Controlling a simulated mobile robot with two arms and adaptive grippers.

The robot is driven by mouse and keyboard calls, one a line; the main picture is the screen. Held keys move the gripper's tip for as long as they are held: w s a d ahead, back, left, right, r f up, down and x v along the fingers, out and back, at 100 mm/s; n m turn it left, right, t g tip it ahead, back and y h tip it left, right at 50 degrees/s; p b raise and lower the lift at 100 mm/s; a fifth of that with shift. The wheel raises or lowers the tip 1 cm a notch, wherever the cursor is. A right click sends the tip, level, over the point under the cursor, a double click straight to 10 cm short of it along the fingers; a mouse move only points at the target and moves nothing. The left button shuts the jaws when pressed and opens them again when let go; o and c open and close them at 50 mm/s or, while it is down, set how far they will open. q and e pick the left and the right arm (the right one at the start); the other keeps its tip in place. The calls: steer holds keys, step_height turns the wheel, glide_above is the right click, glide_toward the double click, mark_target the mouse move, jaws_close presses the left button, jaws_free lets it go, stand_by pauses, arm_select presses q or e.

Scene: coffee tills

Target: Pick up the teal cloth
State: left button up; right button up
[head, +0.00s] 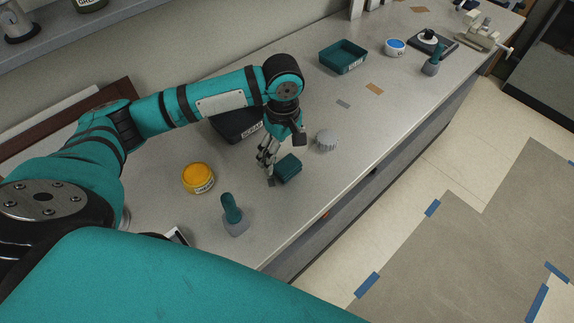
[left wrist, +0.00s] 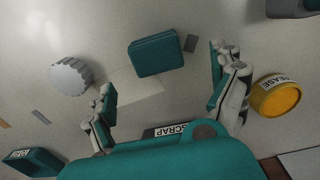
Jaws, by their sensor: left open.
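The teal cloth (head: 288,168), a folded, block-like piece, lies on the grey counter beneath my left gripper. It also shows in the left wrist view (left wrist: 155,54), near the top middle. My left gripper (head: 283,162) is open and empty, pointing down at the counter. In the left wrist view the fingers of this gripper (left wrist: 163,78) are spread wide, one to the left and one to the right, with the cloth lying ahead of the gap between them. I cannot tell the exact height above it. My right gripper is not in view.
A grey ridged knob (head: 326,140) stands close to the right of the cloth. A black SCRAP bin (head: 232,127) sits behind, partly hidden by my arm. A yellow grease tub (head: 198,178) and a teal-handled tool (head: 233,215) stand left. A teal tray (head: 343,57) is farther along.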

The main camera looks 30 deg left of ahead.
mark_target(285, 162)
arm_select(q)
steer(key=shift+w+f+p, duration=0.15)
steer(key=shift+f+p, duration=0.4)
steer(key=shift+f, duration=2.2)
steer(key=shift+d, duration=0.1)
steer(key=shift+c, duration=0.4)
steer(key=c, duration=1.1)
steer(key=shift+o, duration=0.2)
step_height(285, 162, up, 10)
steer(key=shift+r+b, duration=0.1)
steer(key=shift+b, duration=0.45)
steer(key=o, duration=0.5)
steer(key=c, duration=0.4)
steer(key=shift+c, duration=0.4)
